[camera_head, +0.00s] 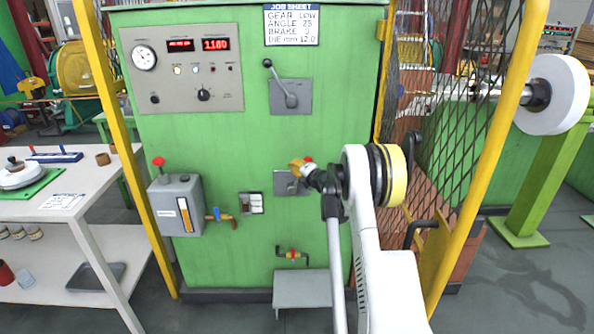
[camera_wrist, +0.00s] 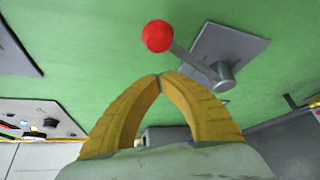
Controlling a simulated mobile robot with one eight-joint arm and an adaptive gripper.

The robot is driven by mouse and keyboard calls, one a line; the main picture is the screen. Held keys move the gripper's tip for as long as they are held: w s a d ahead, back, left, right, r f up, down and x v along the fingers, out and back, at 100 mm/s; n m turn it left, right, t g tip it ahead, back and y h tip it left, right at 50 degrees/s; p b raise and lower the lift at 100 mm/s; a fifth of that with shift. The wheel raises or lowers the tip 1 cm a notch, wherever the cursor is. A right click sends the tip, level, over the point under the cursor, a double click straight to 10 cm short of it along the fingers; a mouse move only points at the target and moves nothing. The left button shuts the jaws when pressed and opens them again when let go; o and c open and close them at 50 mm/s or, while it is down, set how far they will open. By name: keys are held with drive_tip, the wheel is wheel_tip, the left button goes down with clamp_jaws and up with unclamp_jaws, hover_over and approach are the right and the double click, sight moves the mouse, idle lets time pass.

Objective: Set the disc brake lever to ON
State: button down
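A lever with a red ball knob (camera_head: 308,159) sits on a grey plate (camera_head: 281,183) low on the green cabinet front, partly hidden behind my gripper. In the wrist view the red knob (camera_wrist: 158,36) is on a grey arm that slants down right to a pivot on the plate (camera_wrist: 211,47). My gripper (camera_head: 297,166) is at this lever. Its yellow fingers (camera_wrist: 160,76) meet at the tips, with nothing between them. The tips appear just below the knob in the wrist view, with a small gap in the picture. No ON or OFF marking is readable.
A black-knobbed lever (camera_head: 285,86) is higher on the cabinet (camera_head: 230,130). A grey box with a red knob (camera_head: 176,203), a small switch (camera_head: 251,203) and a red-handled valve (camera_head: 292,254) are nearby. A yellow post and mesh guard (camera_head: 455,120) stand right.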

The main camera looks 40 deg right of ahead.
drive_tip(key=s+a+f+p, duration=0.1)
drive_tip(key=s+a+p, duration=0.1)
drive_tip(key=s, duration=0.7)
drive_tip(key=shift+a+f+p, duration=0.25)
drive_tip(key=shift+f+p, duration=0.15)
drive_tip(key=shift+p, duration=0.05)
